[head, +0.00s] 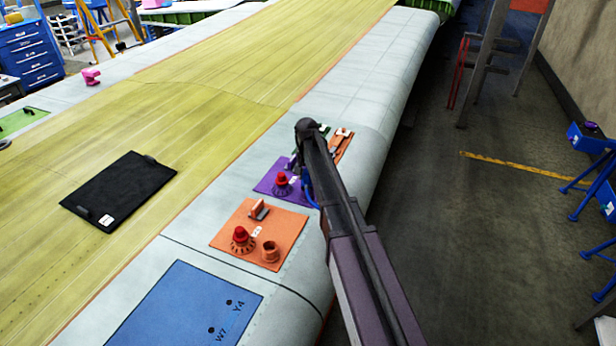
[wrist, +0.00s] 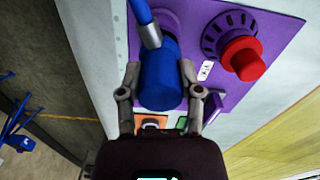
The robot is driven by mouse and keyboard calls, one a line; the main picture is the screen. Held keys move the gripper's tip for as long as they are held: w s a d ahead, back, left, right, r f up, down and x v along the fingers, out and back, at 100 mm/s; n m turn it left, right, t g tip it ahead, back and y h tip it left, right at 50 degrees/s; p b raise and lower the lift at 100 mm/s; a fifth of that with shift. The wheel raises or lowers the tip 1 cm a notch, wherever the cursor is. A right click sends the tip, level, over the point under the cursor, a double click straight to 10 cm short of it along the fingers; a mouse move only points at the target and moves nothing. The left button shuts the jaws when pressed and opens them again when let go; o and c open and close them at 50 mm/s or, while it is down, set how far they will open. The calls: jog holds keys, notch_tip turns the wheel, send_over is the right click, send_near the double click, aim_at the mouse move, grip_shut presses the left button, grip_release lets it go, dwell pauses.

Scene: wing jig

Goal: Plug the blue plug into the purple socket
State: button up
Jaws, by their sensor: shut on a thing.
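The blue plug (wrist: 160,82) is between the two fingers of my gripper (wrist: 160,88) in the wrist view, with a blue cable (wrist: 141,12) at its upper end. My gripper is shut on it, over the purple panel (wrist: 285,50). In the head view my arm hides most of the plug; a bit of blue (head: 309,190) shows beside the arm. A purple rounded edge (wrist: 172,24) shows behind the plug and may be the purple socket. The plug hides the rest, so I cannot tell whether the plug is in it or only above it.
A red knob (wrist: 242,60) stands beside the plug on the purple panel; it also shows in the head view (head: 281,180). An orange panel (head: 230,225) with a red knob (head: 240,235) and an orange socket (head: 270,250) lies nearer. A black mat (head: 125,185) lies left.

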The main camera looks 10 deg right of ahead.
jog(key=shift+f+b, duration=0.45)
dwell(0.3)
jog(key=o, duration=1.2)
